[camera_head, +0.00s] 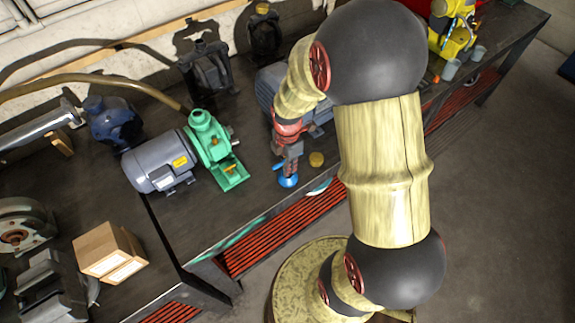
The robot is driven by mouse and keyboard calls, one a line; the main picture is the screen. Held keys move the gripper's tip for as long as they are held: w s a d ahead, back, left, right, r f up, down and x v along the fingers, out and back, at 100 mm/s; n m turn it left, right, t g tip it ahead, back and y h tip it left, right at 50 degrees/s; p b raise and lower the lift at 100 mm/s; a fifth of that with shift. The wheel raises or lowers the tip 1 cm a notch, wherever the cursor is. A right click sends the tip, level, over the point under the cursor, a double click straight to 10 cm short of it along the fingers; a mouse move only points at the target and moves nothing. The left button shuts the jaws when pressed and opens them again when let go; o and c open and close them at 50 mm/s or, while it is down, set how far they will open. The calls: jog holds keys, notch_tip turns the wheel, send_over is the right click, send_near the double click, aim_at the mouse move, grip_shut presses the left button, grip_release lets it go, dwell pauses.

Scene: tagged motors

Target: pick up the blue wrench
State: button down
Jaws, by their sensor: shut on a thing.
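My gripper (288,170) points down over the dark table at the centre. It is shut on the blue wrench (288,182), whose small blue end shows just below the fingertips. The rest of the wrench is hidden by the fingers or too small to make out. I cannot tell whether the wrench touches the table top.
A green pump (212,148) with a grey motor (160,162) stands left of my gripper. A small yellow-brown round piece (316,159) lies just right of it. A large grey motor (268,85) is behind. Cardboard boxes (108,250) stand at the lower left.

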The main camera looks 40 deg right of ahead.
jog(key=shift+r, duration=0.4)
notch_tip(320, 180, up, 2)
jog(key=shift+w+r+p, duration=0.1)
jog(key=shift+p, duration=0.25)
jog(key=s+a+r+p, duration=0.2)
jog(key=s+a+r, duration=0.2)
jog(key=s+r, duration=0.6)
jog(key=shift+s+a, duration=0.2)
jog(key=shift+s, duration=1.55)
jog(key=c, duration=2.4)
grip_release()
grip_shut()
